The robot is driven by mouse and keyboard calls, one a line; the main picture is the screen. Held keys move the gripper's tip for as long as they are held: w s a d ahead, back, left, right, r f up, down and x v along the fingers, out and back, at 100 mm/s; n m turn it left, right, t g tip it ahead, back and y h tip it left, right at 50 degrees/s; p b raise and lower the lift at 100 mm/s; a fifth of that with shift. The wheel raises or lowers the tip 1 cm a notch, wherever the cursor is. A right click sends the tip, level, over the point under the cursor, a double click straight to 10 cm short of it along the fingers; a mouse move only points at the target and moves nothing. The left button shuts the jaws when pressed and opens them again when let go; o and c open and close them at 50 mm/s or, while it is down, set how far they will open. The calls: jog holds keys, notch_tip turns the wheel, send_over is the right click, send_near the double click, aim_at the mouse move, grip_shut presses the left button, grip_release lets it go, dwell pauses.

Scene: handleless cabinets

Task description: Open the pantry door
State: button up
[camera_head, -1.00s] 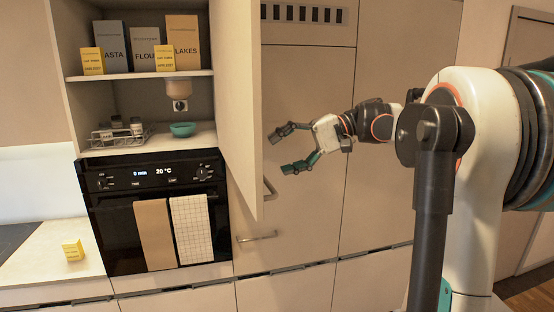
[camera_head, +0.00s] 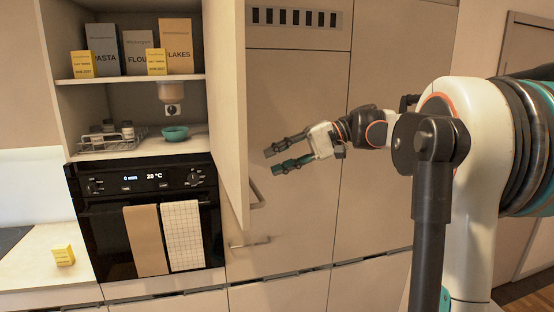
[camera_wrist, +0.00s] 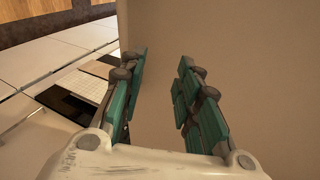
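The beige door panel (camera_head: 228,110) stands swung out from the right side of an open shelf compartment, which appears to be the pantry. A short bar handle (camera_head: 258,195) shows beside its lower right edge. My gripper (camera_head: 268,160) is to the right of this panel, with its fingers pointing left toward its outer face. In the wrist view, my gripper (camera_wrist: 160,70) is open with nothing between its teal fingers. The door panel (camera_wrist: 260,65) fills the right side of that view ahead of the fingers, and its edge shows near the left finger. Contact cannot be told.
The compartment holds boxes (camera_head: 138,55), a teal bowl (camera_head: 174,133) and a wire rack with jars. Below is a black oven (camera_head: 100,225) with two hanging towels. A yellow box (camera_head: 64,256) sits on the left counter. Tall flat cabinet fronts (camera_head: 295,110) stand behind my gripper.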

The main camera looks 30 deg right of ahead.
jog(key=shift+d, duration=0.15)
jog(key=shift+c, duration=0.2)
jog(key=shift+s, duration=0.15)
jog(key=c, duration=0.5)
jog(key=shift+d+f+t+p, duration=0.15)
jog(key=shift+d+t+p, duration=0.15)
jog(key=shift+p, duration=0.15)
grip_shut()
jog(key=s+d+f+m+t+h+p, duration=0.3)
jog(key=s+d+f+m+t+p, duration=0.1)
jog(key=s+d+t+p, duration=0.4)
jog(key=w+a+f+p, duration=0.2)
jog(key=w+a+p, duration=0.2)
jog(key=w+a, duration=0.3)
jog(key=shift+w+a+f+p, duration=0.2)
jog(key=shift+a+f+p, duration=0.2)
jog(key=shift+a, duration=1.45)
